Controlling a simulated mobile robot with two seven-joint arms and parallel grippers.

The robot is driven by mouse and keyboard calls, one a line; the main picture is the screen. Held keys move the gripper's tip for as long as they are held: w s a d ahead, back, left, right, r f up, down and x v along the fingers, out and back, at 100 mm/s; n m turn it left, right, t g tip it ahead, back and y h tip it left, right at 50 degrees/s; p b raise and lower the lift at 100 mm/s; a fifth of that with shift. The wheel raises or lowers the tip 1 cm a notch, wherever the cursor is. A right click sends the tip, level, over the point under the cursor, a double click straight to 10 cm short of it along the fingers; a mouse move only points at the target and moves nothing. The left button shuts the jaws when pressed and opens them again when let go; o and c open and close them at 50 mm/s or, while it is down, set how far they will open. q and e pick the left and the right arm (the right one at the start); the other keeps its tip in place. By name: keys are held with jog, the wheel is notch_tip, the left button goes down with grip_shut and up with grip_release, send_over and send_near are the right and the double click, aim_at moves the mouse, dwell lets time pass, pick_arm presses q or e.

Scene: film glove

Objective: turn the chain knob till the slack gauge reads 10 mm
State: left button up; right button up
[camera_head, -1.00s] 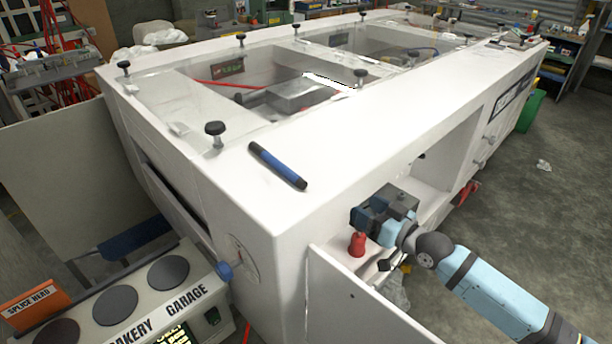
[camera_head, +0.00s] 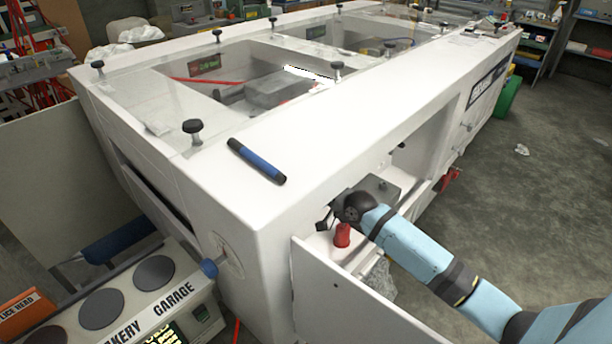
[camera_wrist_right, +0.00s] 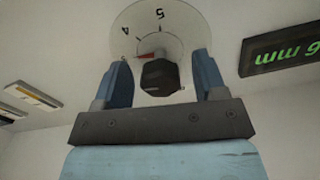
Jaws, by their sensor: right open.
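The chain knob (camera_wrist_right: 160,76) is black and faceted, in the middle of a pale round dial (camera_wrist_right: 185,18) in the right wrist view. The slack gauge (camera_wrist_right: 282,52) is a dark display with green upside-down figures, a 6 or 9 with mm, cut by the picture edge. In the head view my right arm reaches into the side opening, hiding knob and gauge. My left gripper is out of view.
A red object (camera_head: 342,236) and a grey box (camera_head: 378,188) are near my right arm in the opening. An open panel (camera_head: 340,300) stands in front. A blue marker (camera_head: 257,161) lies on the white cabinet top (camera_head: 300,130).

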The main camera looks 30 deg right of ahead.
jog(key=shift+w, duration=0.1)
jog(key=c, duration=0.9)
jog(key=shift+m, duration=0.4)
jog(key=m+p, duration=0.1)
jog(key=m, duration=0.2)
jog(key=shift+a+r+p, duration=0.1)
jog(key=shift+p, duration=0.3)
jog(key=m+p, duration=0.1)
jog(key=m, duration=0.3)
jog(key=shift+m, duration=2)
